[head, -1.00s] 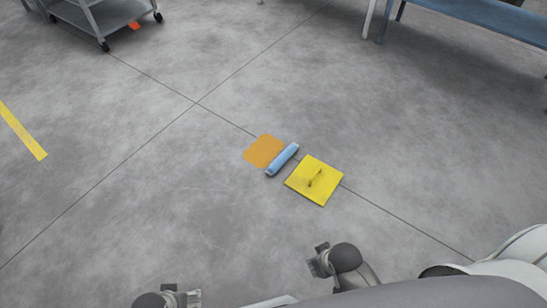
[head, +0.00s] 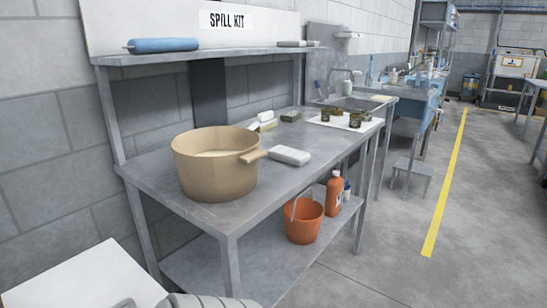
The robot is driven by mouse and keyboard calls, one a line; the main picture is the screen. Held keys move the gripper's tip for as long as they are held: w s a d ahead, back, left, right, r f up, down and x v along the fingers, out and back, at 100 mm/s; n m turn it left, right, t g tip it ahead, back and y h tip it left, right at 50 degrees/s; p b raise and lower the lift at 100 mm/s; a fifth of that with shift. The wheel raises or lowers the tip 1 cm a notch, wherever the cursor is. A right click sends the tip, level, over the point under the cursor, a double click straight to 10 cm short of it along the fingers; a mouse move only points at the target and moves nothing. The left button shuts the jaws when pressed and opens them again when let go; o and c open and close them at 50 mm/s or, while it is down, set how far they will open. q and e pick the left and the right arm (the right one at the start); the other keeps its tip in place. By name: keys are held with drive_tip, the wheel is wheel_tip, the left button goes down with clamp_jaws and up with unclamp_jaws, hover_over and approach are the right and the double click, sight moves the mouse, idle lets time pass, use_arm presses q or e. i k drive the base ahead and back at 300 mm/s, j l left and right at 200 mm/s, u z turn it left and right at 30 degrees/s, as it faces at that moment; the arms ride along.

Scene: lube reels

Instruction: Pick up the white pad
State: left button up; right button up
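A white pad (head: 289,156) with rounded edges lies flat on the grey metal bench (head: 222,208), just right of the handle of a large tan pot (head: 214,165). Neither of my grippers shows in the head view now, so nothing is seen touching the pad.
The shelf (head: 215,54) above holds a blue roll (head: 163,45) under a "SPILL KIT" sign. Dark jars (head: 340,116) stand on a white sheet at the back. An orange bucket (head: 304,221) and orange bottle (head: 334,194) are below. Floor at right is open.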

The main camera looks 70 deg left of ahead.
sight(285, 154)
drive_tip(key=u, duration=2.15)
drive_tip(key=i+l, duration=0.1)
drive_tip(key=l, duration=0.3)
drive_tip(key=i+l, duration=0.1)
drive_tip(key=l, duration=0.25)
drive_tip(key=i+l, duration=0.15)
drive_tip(key=l, duration=0.25)
drive_tip(key=i+l, duration=0.1)
drive_tip(key=l, duration=0.25)
